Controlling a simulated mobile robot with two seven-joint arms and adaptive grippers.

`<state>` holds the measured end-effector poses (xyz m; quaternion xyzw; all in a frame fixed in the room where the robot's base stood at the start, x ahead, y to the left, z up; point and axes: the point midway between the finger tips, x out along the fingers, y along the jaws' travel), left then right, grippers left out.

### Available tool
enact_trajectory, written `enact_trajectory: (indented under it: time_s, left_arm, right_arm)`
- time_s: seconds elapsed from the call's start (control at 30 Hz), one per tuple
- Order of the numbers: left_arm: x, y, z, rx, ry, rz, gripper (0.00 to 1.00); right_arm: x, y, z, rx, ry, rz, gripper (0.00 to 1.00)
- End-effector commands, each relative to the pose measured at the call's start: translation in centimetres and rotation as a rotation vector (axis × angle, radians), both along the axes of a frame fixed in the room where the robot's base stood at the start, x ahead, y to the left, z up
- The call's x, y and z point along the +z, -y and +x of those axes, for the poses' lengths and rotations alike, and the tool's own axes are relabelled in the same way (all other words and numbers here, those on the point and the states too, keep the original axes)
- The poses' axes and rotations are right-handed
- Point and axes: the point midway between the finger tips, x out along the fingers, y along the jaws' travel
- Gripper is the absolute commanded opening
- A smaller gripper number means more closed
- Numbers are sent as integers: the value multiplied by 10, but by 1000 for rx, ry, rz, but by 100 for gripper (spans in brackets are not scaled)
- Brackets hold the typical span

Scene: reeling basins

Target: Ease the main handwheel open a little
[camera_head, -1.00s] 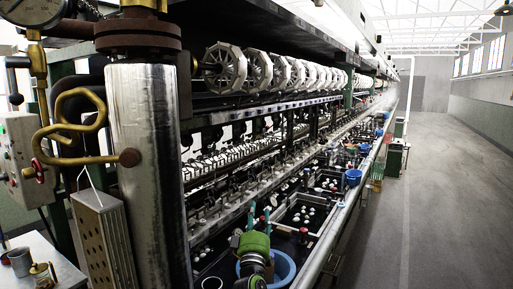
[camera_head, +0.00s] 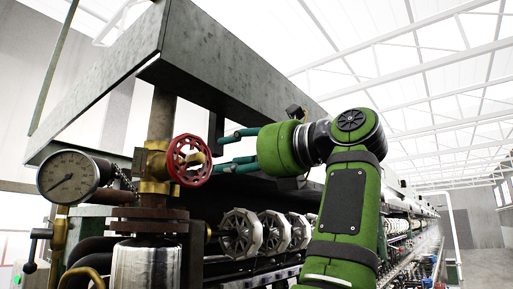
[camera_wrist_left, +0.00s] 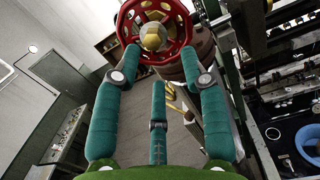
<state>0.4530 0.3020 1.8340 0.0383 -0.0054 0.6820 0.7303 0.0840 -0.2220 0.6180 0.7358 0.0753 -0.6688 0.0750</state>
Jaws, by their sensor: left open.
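The main handwheel (camera_head: 188,160) is a red spoked wheel with a brass centre, on a brass valve body above the steel cylinder. My left gripper (camera_head: 222,154) is just right of it, its teal fingers open and pointing at the wheel. In the left wrist view the handwheel (camera_wrist_left: 183,23) is at the top centre, with the tips of the open fingers (camera_wrist_left: 160,60) at either side of its lower part. A gap shows between fingertips and wheel in the head view. Nothing is held. My right gripper is not in view.
A round pressure gauge (camera_head: 68,177) sits left of the valve. A grey overhead beam (camera_head: 235,60) runs above the wheel. White reels (camera_head: 241,233) line the machine below my arm. A blue basin (camera_wrist_left: 308,142) shows at the right in the left wrist view.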

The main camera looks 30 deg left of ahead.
Motion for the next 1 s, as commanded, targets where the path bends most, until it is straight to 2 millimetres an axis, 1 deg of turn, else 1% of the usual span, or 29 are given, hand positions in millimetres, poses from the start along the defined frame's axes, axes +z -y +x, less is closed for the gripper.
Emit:
enact_trajectory:
  time_s: [0.03,0.07,0.17,0.27,0.5,0.63,0.8,1.0]
  left_arm:
    - [5,2,-9,-9,22,-28,43]
    - [6,3,-13,-13,31,-40,43]
    - [7,1,-18,-19,45,-63,43]
    - [7,-8,-18,-17,47,-67,43]
    - [8,-43,-16,-14,47,-63,43]
    - [8,-57,-15,-15,46,-61,43]
    - [8,-65,-13,-17,45,-61,43]
    - [8,-66,-13,-17,45,-60,43]
  right_arm:
    - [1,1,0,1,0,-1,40]
    - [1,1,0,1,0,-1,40]
    - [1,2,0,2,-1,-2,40]
    - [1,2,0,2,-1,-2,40]
    - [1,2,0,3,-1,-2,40]
    - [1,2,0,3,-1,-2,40]
    - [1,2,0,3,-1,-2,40]
    - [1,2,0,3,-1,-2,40]
